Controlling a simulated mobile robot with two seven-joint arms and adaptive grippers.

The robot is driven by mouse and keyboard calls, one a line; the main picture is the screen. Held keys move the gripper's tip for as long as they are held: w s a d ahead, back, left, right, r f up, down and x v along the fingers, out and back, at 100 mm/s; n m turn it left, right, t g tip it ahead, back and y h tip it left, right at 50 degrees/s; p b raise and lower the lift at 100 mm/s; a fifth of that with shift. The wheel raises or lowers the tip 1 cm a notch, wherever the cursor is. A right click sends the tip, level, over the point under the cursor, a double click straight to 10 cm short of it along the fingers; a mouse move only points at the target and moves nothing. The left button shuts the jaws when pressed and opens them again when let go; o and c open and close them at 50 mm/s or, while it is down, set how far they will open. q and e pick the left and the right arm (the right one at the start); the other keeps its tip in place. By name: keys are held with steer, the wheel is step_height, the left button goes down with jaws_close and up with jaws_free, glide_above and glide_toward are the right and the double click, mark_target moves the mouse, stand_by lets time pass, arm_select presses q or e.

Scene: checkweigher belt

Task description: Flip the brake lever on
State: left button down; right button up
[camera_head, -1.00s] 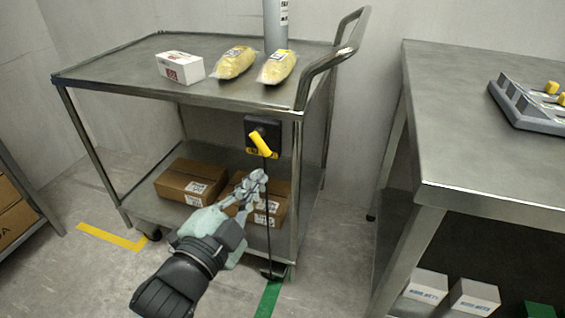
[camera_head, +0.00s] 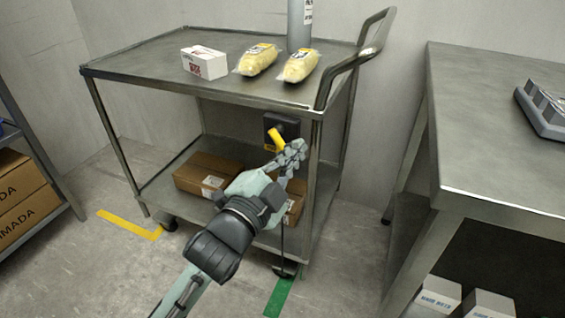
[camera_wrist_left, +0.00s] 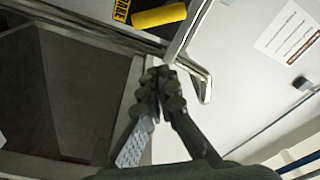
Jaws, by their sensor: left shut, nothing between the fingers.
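The yellow brake lever (camera_head: 276,138) sits on a dark plate (camera_head: 290,126) on the near side of the steel cart, below its top shelf. In the head view it slants from upper left to lower right, and its lower end is partly behind my fingers. My left gripper (camera_head: 299,148) is shut and empty, at the right of the lever's lower end. In the left wrist view, the lever (camera_wrist_left: 158,16) lies near the top edge, beside a yellow label with black lettering. The shut fingertips (camera_wrist_left: 160,76) are below it, with a visible gap. My right gripper is out of view.
The cart's top shelf (camera_head: 150,62) holds a white box (camera_head: 205,63), two yellow bags and a grey cylinder. A cart post (camera_head: 315,175) stands just right of the gripper. Cardboard boxes (camera_head: 205,175) sit on the lower shelf. A steel table (camera_head: 490,130) stands at right.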

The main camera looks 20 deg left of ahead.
mark_target(280, 139)
arm_select(q)
steer(key=w+a+f, duration=0.2)
steer(key=shift+w+a, duration=0.35)
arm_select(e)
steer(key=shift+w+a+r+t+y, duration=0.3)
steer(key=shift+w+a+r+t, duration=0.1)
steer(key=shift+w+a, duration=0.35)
